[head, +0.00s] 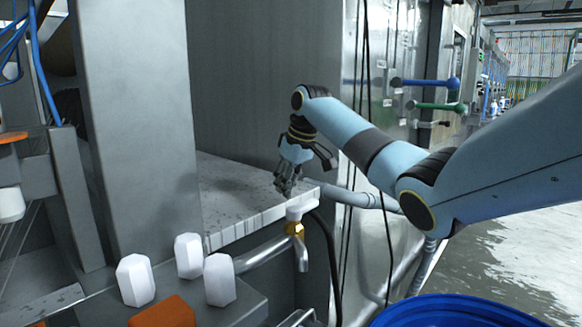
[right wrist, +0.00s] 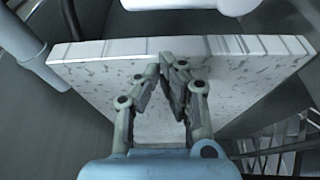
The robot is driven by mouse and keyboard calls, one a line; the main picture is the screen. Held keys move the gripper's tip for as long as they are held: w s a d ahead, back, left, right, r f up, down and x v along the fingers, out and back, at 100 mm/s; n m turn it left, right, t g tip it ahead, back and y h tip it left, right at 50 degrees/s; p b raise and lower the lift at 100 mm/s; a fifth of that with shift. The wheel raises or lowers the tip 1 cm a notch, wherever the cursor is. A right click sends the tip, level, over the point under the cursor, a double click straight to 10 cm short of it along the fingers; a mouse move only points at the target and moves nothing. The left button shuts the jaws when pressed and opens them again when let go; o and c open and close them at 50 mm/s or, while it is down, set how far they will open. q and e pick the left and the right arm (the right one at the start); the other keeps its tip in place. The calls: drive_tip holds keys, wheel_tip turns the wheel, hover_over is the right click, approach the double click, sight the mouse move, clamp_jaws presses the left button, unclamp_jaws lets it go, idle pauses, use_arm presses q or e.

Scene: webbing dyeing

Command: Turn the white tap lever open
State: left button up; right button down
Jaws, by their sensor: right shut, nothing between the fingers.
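The white tap lever (head: 301,208) sits on top of a brass tap (head: 294,229), just below the front corner of a grey slab. My right gripper (head: 284,188) points down over that corner, a little above and left of the lever in the head view. Its fingers are shut with nothing between them. In the right wrist view the gripper (right wrist: 172,68) is over the slab. White shapes (right wrist: 168,3) are cut off at the top edge there; I cannot tell which part is the lever. I see no contact with the lever. My left gripper is not in view.
The grey slab (head: 240,196) has a pale front edge. White faceted knobs (head: 219,280) stand at lower left beside an orange block (head: 163,312). A blue barrel (head: 455,312) is at lower right. Dark hoses and a pipe (head: 350,196) run right of the tap.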

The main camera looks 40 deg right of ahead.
sight(303, 208)
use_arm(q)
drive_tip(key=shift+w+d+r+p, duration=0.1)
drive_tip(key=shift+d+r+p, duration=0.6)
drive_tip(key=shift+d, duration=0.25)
use_arm(e)
drive_tip(key=s, duration=0.3)
drive_tip(key=shift+s+f, duration=0.35)
drive_tip(key=shift+d, duration=0.1)
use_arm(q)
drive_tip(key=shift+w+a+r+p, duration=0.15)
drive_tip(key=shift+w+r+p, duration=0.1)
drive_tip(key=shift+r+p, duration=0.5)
use_arm(e)
drive_tip(key=shift+s+m, duration=0.2)
drive_tip(key=shift+m, duration=0.2)
